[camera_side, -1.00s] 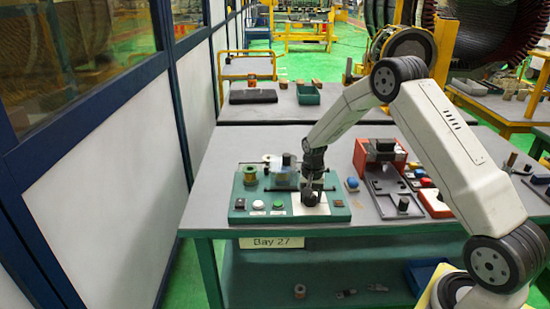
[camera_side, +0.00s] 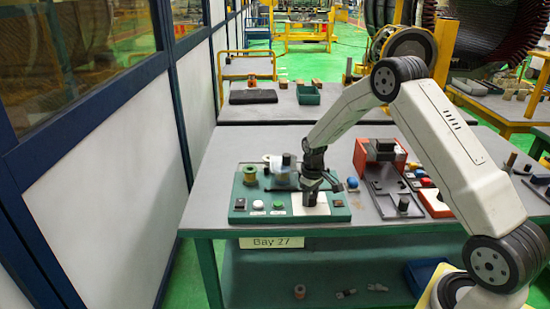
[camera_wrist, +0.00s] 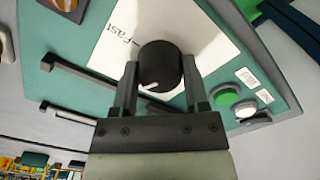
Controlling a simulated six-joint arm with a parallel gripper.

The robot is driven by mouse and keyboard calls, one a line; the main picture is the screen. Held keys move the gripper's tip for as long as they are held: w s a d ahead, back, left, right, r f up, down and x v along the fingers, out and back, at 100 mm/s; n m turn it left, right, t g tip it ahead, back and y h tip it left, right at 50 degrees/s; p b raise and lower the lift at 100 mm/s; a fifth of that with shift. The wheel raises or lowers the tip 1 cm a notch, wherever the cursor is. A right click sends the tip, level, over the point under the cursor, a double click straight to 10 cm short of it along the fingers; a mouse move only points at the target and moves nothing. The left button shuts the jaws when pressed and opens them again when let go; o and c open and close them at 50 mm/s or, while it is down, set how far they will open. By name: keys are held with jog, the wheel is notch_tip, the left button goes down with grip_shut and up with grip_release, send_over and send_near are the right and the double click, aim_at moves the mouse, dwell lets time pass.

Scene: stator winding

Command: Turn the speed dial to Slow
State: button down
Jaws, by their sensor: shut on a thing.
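The speed dial is a round black knob (camera_wrist: 160,62) on a white plate (camera_wrist: 188,28) in the wrist view. The printed word "Fast" and a tick show on the plate to the dial's upper left. A white pointer mark on the knob faces down and slightly left, toward my gripper's palm, away from "Fast". I see no "Slow" label. My gripper (camera_wrist: 160,80) has one finger on each side of the knob and is shut on it. In the side view, my gripper (camera_side: 311,188) reaches down onto the dial over the white plate (camera_side: 322,205), hiding most of the knob.
The green panel (camera_side: 340,214) also carries a green button (camera_side: 278,205), a white button (camera_side: 257,205) and a copper spool (camera_side: 250,175). A red fixture (camera_side: 365,155) stands to the right. The grey table is bare left of the panel.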

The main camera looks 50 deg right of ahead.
aim_at(311, 196)
jog(key=n, duration=0.4)
jog(key=shift+n, duration=0.3)
dwell(0.4)
jog(key=shift+c, duration=0.5)
grip_release()
jog(key=shift+r, duration=0.1)
jog(key=shift+r, duration=3.85)
jog(key=s+a+r+m+t, duration=0.1)
jog(key=s+a+m, duration=0.1)
jog(key=s+a, duration=0.6)
jog(key=s+a+r+m+t, duration=0.1)
jog(key=s+a+r+m, duration=0.1)
jog(key=s+a, duration=0.7)
jog(key=shift+s+a+r+m+t, duration=0.15)
jog(key=shift+s+r+m+t, duration=0.2)
jog(key=shift+s, duration=0.75)
